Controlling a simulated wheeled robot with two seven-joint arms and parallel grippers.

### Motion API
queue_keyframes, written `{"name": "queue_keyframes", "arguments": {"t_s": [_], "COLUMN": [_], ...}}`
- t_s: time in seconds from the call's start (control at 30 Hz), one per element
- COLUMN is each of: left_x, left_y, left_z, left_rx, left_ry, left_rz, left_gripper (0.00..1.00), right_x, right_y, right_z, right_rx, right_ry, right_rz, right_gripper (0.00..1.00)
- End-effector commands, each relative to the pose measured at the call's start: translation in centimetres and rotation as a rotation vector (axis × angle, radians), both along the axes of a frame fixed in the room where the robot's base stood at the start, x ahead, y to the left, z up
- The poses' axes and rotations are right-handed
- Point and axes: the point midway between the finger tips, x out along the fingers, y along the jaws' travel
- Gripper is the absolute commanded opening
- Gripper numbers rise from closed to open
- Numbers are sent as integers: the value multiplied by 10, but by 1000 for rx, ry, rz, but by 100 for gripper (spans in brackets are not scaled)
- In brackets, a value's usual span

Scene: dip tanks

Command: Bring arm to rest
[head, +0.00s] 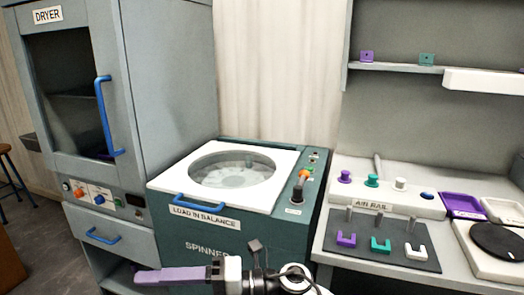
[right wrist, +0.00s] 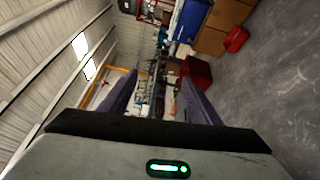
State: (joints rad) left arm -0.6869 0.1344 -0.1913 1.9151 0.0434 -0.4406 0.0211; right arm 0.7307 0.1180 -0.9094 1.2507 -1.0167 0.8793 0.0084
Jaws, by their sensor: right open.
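My right gripper (head: 140,277) lies across the bottom of the head view, its purple fingers pointing left in front of the spinner. In the right wrist view the right gripper (right wrist: 158,80) has its two purple fingers apart with nothing between them. My left gripper is not in view.
The spinner (head: 205,242) with its closed windowed lid stands behind my right gripper. The dryer (head: 165,80) with blue handles is at the left. At the right, a bench holds an air rail (head: 385,199), a dark plate (head: 380,262) with coloured clips, and trays (head: 460,205).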

Motion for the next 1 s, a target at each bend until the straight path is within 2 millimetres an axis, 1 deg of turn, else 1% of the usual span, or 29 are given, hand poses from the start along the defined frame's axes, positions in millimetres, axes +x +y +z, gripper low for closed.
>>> {"name": "queue_keyframes", "arguments": {"t_s": [0.03, 0.07, 0.13, 0.17, 0.23, 0.27, 0.3, 0.37, 0.4, 0.47, 0.5, 0.57, 0.6, 0.67, 0.7, 0.77, 0.8, 0.83, 0.9, 1.0], "left_x": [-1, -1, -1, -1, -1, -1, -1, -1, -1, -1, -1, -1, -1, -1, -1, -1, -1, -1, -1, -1], "left_y": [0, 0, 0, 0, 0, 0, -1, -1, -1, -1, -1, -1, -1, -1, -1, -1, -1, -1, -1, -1], "left_z": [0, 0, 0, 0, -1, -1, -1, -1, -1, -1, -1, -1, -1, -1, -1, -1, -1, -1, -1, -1], "left_rx": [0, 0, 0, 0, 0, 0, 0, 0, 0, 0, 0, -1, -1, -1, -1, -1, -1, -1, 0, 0], "left_ry": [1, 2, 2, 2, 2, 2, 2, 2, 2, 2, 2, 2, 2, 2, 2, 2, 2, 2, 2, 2], "left_rz": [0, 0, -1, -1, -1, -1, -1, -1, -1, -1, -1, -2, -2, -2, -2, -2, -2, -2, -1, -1], "left_gripper": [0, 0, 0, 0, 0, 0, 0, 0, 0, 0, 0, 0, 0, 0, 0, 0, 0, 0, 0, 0], "right_x": [2, 7, 20, 25, 38, 42, 46, 48, 45, 36, 27, 8, -7, -32, -50, -78, -96, -108, -133, -157], "right_y": [-5, -10, -29, -39, -67, -81, -101, -133, -154, -185, -204, -231, -248, -271, -285, -303, -313, -319, -331, -341], "right_z": [1, 2, -1, -6, -23, -34, -51, -81, -103, -136, -159, -192, -213, -242, -259, -281, -294, -301, -315, -326], "right_rx": [102, 157, 272, 317, 408, 442, 482, 531, 557, 587, 599, 611, 614, 615, 611, 603, 594, 589, 575, 560], "right_ry": [118, 183, 343, 414, 581, 654, 751, 901, 998, 1135, 1221, 1345, 1426, 1542, 1614, 1712, 1771, 1809, 1885, 1954], "right_rz": [-86, -142, -274, -334, -475, -537, -621, -748, -832, -947, -1021, -1124, -1191, -1286, -1343, -1421, -1467, -1498, -1554, -1606], "right_gripper": [56, 56, 56, 56, 56, 56, 56, 56, 56, 56, 56, 56, 56, 56, 56, 56, 56, 56, 56, 56]}}
